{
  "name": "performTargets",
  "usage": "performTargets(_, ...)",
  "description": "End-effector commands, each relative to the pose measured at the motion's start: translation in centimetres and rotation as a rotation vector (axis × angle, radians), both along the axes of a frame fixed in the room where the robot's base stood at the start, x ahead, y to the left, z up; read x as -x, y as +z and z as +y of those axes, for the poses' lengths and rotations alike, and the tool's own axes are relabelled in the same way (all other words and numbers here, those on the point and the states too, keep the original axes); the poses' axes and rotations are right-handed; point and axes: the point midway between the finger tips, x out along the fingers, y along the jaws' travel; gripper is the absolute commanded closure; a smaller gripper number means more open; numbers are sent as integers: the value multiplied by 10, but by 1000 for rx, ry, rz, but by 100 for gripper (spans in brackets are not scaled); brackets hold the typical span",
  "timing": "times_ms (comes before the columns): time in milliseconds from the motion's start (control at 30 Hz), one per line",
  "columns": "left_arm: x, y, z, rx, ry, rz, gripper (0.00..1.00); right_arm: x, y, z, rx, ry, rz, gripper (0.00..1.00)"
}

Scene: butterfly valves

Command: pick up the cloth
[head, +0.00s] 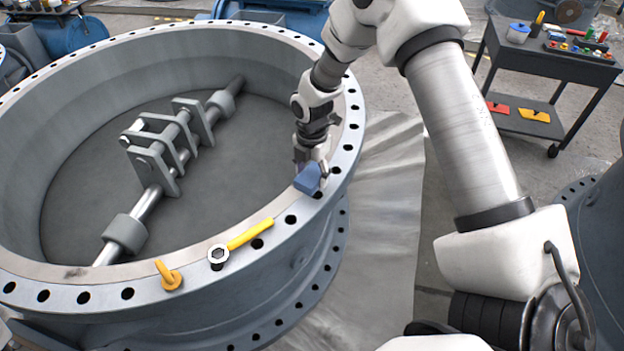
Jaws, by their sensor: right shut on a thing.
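The blue cloth (308,178) is at the right side of the large valve's flange rim (90,294). My right gripper (311,167) points down over it and is shut on it. The cloth is at the rim's top face; I cannot tell whether it still touches the metal. The gripper's fingers partly cover the cloth's upper part. My left gripper is not in view.
A yellow-handled ring wrench (245,236) and an orange eyebolt (169,275) lie on the front rim. The valve disc with its shaft (150,200) fills the ring. A dark tool cart (548,70) stands at the back right. Grey sheeting (385,200) covers the floor beside the valve.

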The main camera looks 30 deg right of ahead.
Motion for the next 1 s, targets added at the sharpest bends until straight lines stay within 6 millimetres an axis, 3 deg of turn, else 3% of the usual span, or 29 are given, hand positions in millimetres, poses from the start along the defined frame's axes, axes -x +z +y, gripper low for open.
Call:
performTargets(167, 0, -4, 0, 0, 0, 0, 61, 7, 4, 35, 4, 5, 1, 66)
performTargets(500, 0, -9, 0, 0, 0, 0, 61, 24, 14, 129, 6, 5, -1, 66)
performTargets(600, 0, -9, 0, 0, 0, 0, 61, 27, 15, 146, 4, 3, 0, 66)
performTargets(733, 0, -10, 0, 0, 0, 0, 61, 29, 17, 156, 2, 1, -2, 66)
performTargets(967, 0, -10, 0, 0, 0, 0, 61, 29, 17, 157, 0, 0, -1, 66)
performTargets(1000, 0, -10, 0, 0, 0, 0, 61, 29, 17, 157, 0, 0, -1, 49)
